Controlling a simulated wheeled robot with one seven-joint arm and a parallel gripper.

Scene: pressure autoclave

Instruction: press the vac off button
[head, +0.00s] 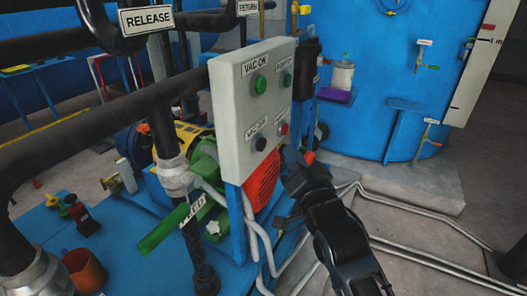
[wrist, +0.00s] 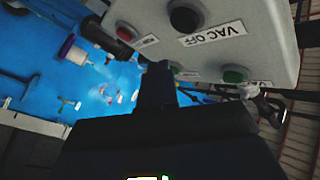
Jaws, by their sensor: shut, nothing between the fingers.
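The vac off button (head: 261,144) is a round dark button at the lower left of a pale grey control box (head: 228,112), below its label. In the wrist view the dark button (wrist: 185,17) sits at the top, with the "VAC OFF" label (wrist: 212,33) below it. My gripper (head: 291,160) is to the right of and slightly below the button in the head view, by the box's lower right corner. It also shows in the wrist view (wrist: 158,72), where its fingers are together and empty. It looks apart from the vac off button; the exact gap is unclear.
A green vac on button (head: 260,84) is above the dark one. Another green button (head: 287,79) and a red button (head: 284,129) are on the box's right side. Black pipes (head: 110,115) cross at left. A blue tank (head: 380,75) stands behind.

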